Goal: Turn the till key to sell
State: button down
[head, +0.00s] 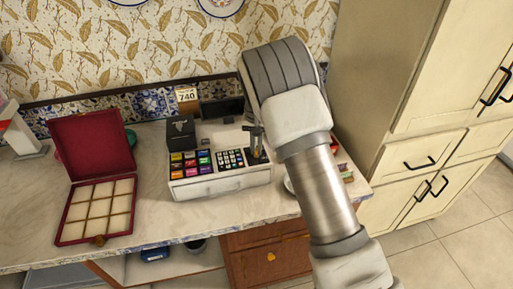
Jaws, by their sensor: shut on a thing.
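The till (220,184) is a pale cash register on the counter, with rows of coloured keys (190,162) on its left and a number pad (230,159) beside them. My gripper (257,152) comes down from behind my arm over the right part of the till's top. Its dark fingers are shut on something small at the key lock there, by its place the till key. The key itself is hidden by the fingers, so its position cannot be read.
A black printer box (181,133) and a dark display (222,109) stand at the till's back, near a 740 sign (187,97). An open red box (92,150) with pale compartments lies left. My arm covers the counter's right part. A tall cabinet (385,90) stands right.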

jog(key=m, duration=0.4)
jog(key=shift+m, duration=0.4)
dwell(0.4)
jog(key=c, duration=1)
grip_release()
jog(key=shift+o, duration=0.2)
notch_tip(320, 180, up, 18)
jog(key=shift+f, duration=0.25)
